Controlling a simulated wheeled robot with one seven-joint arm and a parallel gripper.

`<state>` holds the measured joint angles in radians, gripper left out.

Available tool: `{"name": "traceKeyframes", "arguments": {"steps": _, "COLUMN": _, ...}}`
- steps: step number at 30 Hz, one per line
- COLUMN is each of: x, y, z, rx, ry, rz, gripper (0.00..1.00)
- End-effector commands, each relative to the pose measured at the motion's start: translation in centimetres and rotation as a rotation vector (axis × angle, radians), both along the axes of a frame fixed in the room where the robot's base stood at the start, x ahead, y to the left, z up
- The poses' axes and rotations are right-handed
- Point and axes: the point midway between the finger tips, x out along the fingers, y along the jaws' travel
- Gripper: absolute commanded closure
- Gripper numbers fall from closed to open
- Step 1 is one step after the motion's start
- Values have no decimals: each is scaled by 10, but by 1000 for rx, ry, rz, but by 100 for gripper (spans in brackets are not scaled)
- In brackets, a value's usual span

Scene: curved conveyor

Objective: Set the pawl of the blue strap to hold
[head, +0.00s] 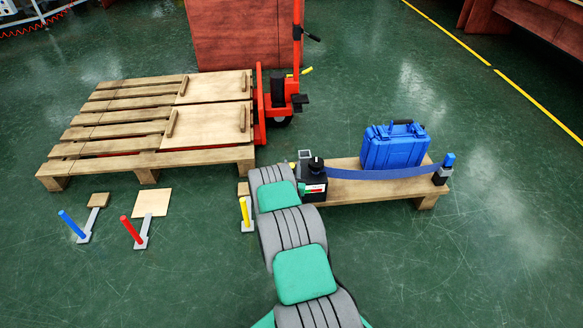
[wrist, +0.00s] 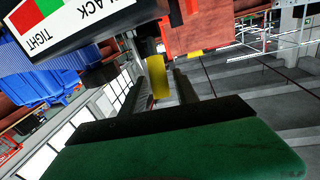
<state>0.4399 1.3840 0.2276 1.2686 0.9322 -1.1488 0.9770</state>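The blue strap (head: 385,174) runs in front of a blue case (head: 393,149), from a black ratchet box (head: 314,188) at left to a post with a blue top (head: 447,167) at right. The box has a black knob on top and a small red, green and white label. In the wrist view the label (wrist: 60,28) is close, at upper left, and reads TIGHT and part of SLACK. My gripper's green and black body (wrist: 180,140) fills the lower wrist view.
The case stands on a small wooden pallet (head: 370,195). A larger pallet (head: 130,152) and a red pallet jack (head: 283,95) are at left and behind. Blue (head: 72,224), red (head: 131,230) and yellow (head: 245,212) levers stand on the floor. Floor at right is clear.

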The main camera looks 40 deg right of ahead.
Motion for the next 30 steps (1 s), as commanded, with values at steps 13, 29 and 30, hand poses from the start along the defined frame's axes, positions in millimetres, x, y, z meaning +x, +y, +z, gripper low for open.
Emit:
{"name": "traceKeyframes", "arguments": {"steps": 13, "x": 0, "y": 0, "z": 0, "rx": 0, "ry": 0, "rz": 0, "gripper": 100}}
{"name": "traceKeyframes", "arguments": {"steps": 29, "x": 0, "y": 0, "z": 0, "rx": 0, "ry": 0, "rz": 0, "gripper": 100}}
{"name": "traceKeyframes", "arguments": {"steps": 30, "x": 0, "y": 0, "z": 0, "rx": 0, "ry": 0, "rz": 0, "gripper": 100}}
